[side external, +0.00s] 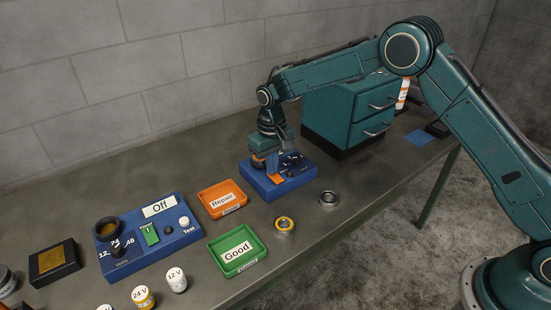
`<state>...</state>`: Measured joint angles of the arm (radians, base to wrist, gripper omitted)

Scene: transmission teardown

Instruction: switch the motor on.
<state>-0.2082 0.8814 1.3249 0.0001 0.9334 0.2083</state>
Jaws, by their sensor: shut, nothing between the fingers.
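A blue control panel (170,252) lies on the bench at the left. It carries a white label reading "Off" (159,206), a small green switch (149,234), a dark knob (119,250) among voltage numbers, and a white button (184,221) by the word "Test". A dark round part (107,229) sits at its left end. My gripper (273,166) points down over a separate blue block (305,179), to the right of and behind the panel. It is shut and empty. Its fingertips are small here, and I cannot tell whether they touch the block.
An orange "Repair" tray (231,208) and a green "Good" tray (257,260) lie between panel and block. Two rings (284,225) (328,199) lie near the front edge. Voltage-marked cylinders (143,297) stand in front of the panel. A teal drawer cabinet (340,120) stands behind the block.

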